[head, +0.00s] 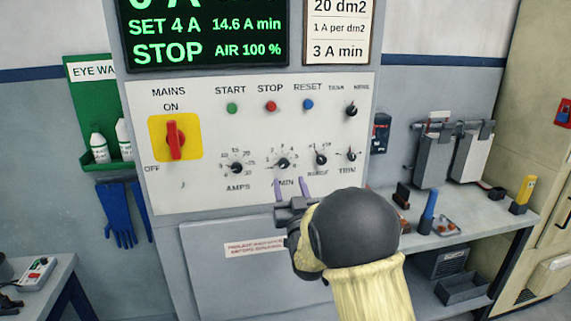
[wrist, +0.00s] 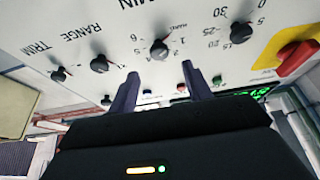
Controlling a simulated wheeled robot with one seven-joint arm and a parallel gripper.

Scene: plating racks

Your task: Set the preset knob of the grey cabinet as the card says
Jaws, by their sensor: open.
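The grey cabinet (head: 160,195) has a pale control panel with a lower row of black knobs labelled AMPS, MIN, RANGE and TRIM. No label reading "preset" is legible. The MIN knob (head: 283,163) has a numbered dial; in the wrist view the knob (wrist: 159,50) has its red mark toward the upper right. The card (head: 337,28) above reads 20 dm2, 1 A per dm2 and 3 A min. My gripper (head: 290,183) is open and empty just below the MIN knob. In the wrist view its fingers (wrist: 160,70) straddle the knob's line, apart from it.
The AMPS knob (head: 236,168) and RANGE knob (head: 320,158) flank the MIN knob closely. A red mains switch (head: 174,140) on yellow is at the panel's left. The green-lettered display (head: 205,35) reads SET 4 A, STOP. A shelf with tools (head: 440,222) stands at right.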

